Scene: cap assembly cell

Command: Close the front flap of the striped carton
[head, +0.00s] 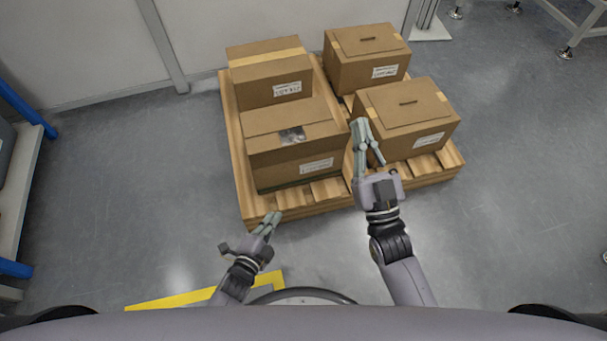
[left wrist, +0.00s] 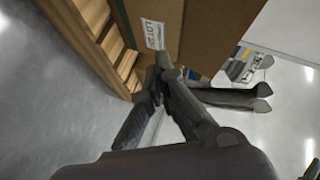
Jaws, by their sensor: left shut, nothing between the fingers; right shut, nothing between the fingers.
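Several brown cartons stand on a wooden pallet. No bold stripes show; the back left carton (head: 269,92) has a pale tape band across its top. The front left carton (head: 270,167) has a small gap in its top with something grey in it; I cannot tell how its front flap lies. My left gripper (head: 270,219) is shut and empty, low in front of the pallet. In the left wrist view its fingers (left wrist: 157,77) are near a labelled carton face (left wrist: 152,15). My right gripper (head: 361,124) is shut, between the front left and front right cartons; contact is unclear.
The front right carton (head: 385,126) and back right carton (head: 350,75) have slots in their tops. The pallet (head: 240,180) has bare slats in front. A blue-framed rack (head: 25,200) stands at the left.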

